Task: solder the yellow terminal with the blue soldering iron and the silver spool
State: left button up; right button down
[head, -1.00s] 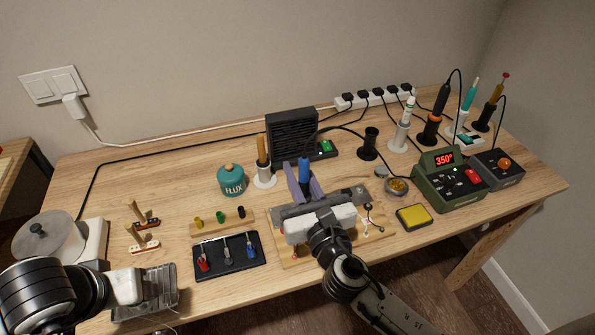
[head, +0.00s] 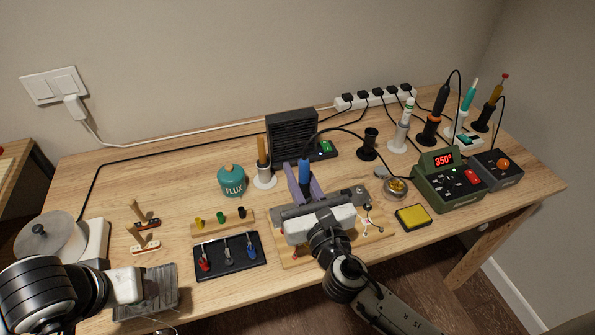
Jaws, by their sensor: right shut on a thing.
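My right gripper (head: 304,186) has its two lavender fingers shut on the blue handle of the blue soldering iron (head: 304,170), which points upward. The iron's tip is hidden behind the gripper. The gripper is over a wooden board (head: 379,232) at the front middle of the table and covers most of it. I cannot make out the yellow terminal.
A black tray with small tools (head: 231,274) and a wooden strip with coloured caps (head: 220,227) lie left of the board. A yellow sponge (head: 413,216), a brass-wool pot (head: 396,188) and the green station (head: 450,187) stand right. A flux jar (head: 231,183) stands behind.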

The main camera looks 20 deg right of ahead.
dwell(0.3)
